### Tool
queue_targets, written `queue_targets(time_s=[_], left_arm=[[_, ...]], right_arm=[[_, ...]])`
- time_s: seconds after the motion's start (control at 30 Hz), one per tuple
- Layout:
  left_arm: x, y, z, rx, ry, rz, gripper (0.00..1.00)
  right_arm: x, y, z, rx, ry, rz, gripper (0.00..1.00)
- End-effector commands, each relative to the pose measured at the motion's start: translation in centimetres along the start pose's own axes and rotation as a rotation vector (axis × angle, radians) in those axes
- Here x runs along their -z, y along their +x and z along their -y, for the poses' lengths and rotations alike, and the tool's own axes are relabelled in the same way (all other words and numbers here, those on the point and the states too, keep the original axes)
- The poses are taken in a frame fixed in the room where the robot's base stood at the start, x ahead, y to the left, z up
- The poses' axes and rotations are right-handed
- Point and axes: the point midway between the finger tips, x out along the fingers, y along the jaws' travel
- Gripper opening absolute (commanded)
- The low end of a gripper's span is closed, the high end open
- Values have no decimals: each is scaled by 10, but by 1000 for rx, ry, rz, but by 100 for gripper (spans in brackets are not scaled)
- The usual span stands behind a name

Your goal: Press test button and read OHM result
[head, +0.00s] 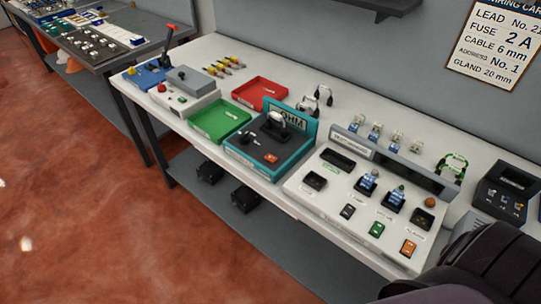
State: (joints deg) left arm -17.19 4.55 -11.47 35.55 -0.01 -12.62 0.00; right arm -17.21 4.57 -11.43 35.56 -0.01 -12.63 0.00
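A teal station (254,168) with a dark top stands mid-bench. Its raised back plate (305,124) carries lettering that looks like OHM, partly unclear at this size. An orange button (270,158) sits on its front right. I take it for the test button, but its label is too small to read. A dark handle-like part (278,124) with a pale piece stands towards the back. A small pale part (246,138) lies at the left of the top. I cannot read any result value. Neither of my grippers is in view.
A white panel (333,212) with switches and coloured buttons stands right of the station. A green tray (220,121) and a red tray (260,95) lie to its left. A wall card (497,45) lists lead, fuse and cable. A dark shape covers the bottom right corner.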

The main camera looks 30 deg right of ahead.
Motion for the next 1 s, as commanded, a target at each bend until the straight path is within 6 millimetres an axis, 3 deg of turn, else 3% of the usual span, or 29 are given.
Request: queue_targets(time_s=[0.27,0.7,1.0], left_arm=[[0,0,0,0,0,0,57],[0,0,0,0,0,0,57],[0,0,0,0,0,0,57]], right_arm=[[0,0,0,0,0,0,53],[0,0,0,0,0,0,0],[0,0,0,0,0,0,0]])
